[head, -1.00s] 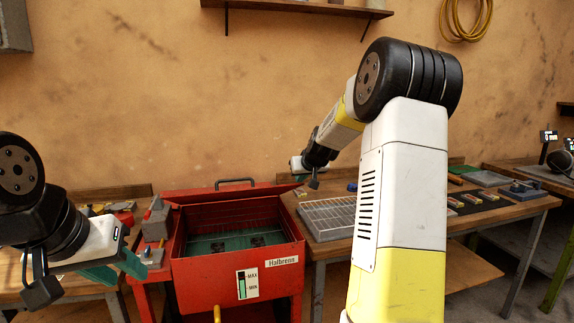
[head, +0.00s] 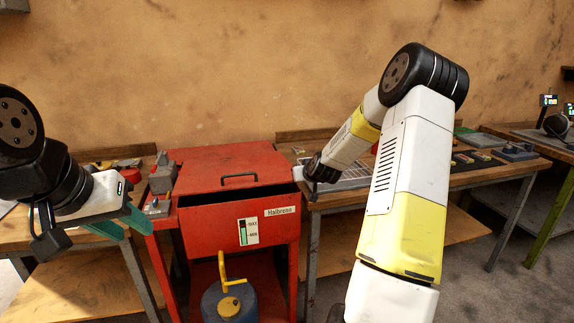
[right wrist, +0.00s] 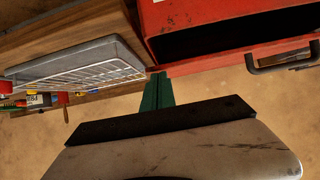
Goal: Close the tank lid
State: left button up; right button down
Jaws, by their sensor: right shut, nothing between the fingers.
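The red tank (head: 205,235) stands in the middle of the head view, with a level gauge on its front. Its red lid (head: 215,162) is swung down over the opening, its handle near the front edge. My left gripper (head: 122,228) is open and empty, left of the tank.
A bench with a wire-grid tray (right wrist: 80,68) stands right of the tank. A grey vise-like tool (head: 163,178) is at the tank's left edge. A blue canister (head: 230,302) with a yellow handle sits below. The wall is close behind.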

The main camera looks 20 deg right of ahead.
jog(key=shift+s+f, duration=0.2)
jog(key=shift+f, duration=1)
jog(key=shift+r, duration=0.1)
